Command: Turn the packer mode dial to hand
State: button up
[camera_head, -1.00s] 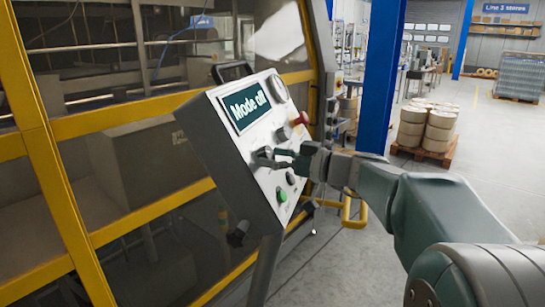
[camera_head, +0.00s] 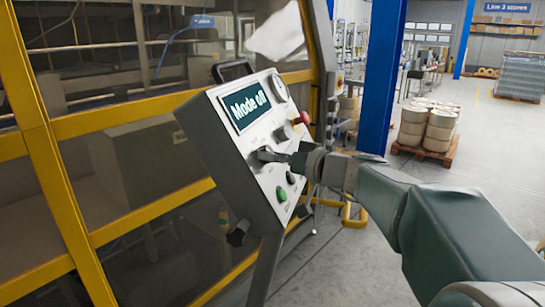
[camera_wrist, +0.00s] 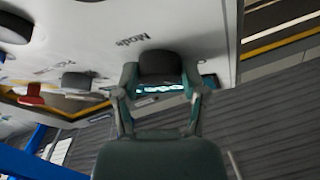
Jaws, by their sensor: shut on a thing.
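The packer control panel (camera_head: 226,137) stands tilted in front of the yellow-framed machine. Its screen (camera_head: 246,107) reads "Mode off". The mode dial (camera_wrist: 160,66) is a dark round knob under the printed word "Mode" in the wrist view. The dial's pointer is not clear.
A blue post (camera_head: 376,80) and a pallet of drums (camera_head: 427,128) stand behind. Floor at right is open.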

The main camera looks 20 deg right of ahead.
jog(key=m+h, duration=0.1)
jog(key=m, duration=0.2)
jog(key=m+h, duration=0.2)
jog(key=m, duration=0.2)
jog(key=shift+a+r+h, duration=0.15)
jog(key=shift+h, duration=0.15)
dwell(0.3)
jog(key=o, duration=1.2)
jog(key=shift+c, duration=0.2)
jog(key=shift+s, duration=0.1)
jog(key=v, duration=1.2)
jog(key=shift+a, duration=0.1)
